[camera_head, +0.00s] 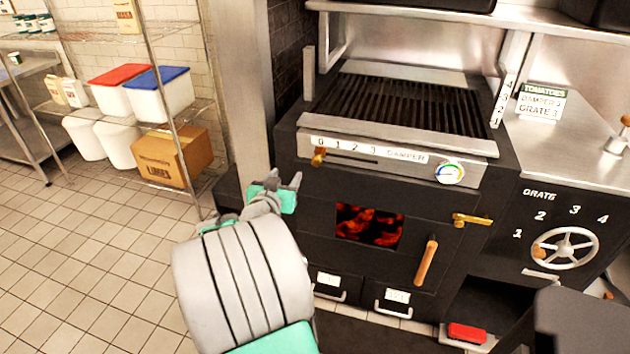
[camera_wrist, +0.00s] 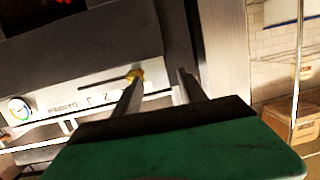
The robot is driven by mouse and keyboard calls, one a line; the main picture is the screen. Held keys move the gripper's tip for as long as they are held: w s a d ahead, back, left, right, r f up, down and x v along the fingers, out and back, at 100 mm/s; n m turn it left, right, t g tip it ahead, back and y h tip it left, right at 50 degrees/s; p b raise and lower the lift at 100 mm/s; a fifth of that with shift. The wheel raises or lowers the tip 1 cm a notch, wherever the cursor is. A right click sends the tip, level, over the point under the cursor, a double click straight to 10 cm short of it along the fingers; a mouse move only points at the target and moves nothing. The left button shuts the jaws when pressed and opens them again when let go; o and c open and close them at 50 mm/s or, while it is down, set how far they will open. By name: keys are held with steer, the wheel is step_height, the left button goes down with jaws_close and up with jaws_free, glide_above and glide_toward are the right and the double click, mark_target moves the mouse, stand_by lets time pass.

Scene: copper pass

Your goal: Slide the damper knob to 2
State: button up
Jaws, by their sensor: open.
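The brass damper knob (camera_head: 318,157) sits at the left end of its slot (camera_head: 352,160), below the 0 on the strip marked 0 1 2 3 DAMPER (camera_head: 370,149). In the wrist view the knob (camera_wrist: 135,74) shows just past the tip of one finger; I cannot tell whether they touch. My gripper (camera_head: 277,180) is open and empty, in front of the grill's left side, lower and left of the knob in the head view. Its two fingers (camera_wrist: 160,85) stand apart in the wrist view.
A round gauge (camera_head: 450,173) is at the strip's right end. Below are the glowing firebox window (camera_head: 369,225), a brass latch (camera_head: 471,220) and a wooden handle (camera_head: 426,262). A grate wheel (camera_head: 565,248) is at right. A steel post (camera_head: 243,90) stands left of the grill.

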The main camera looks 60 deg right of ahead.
mark_target(316, 163)
steer(key=s+d+h, duration=0.1)
steer(key=d, duration=0.2)
steer(key=s+d, duration=0.1)
steer(key=d, duration=0.3)
steer(key=s+d+h, duration=0.1)
steer(key=s+d, duration=0.1)
steer(key=d, duration=0.2)
steer(key=shift+d+f+m+g+h, duration=0.1)
steer(key=shift+f+m+g+h, duration=0.2)
steer(key=shift+g, duration=0.1)
jaws_close()
stand_by(0.7)
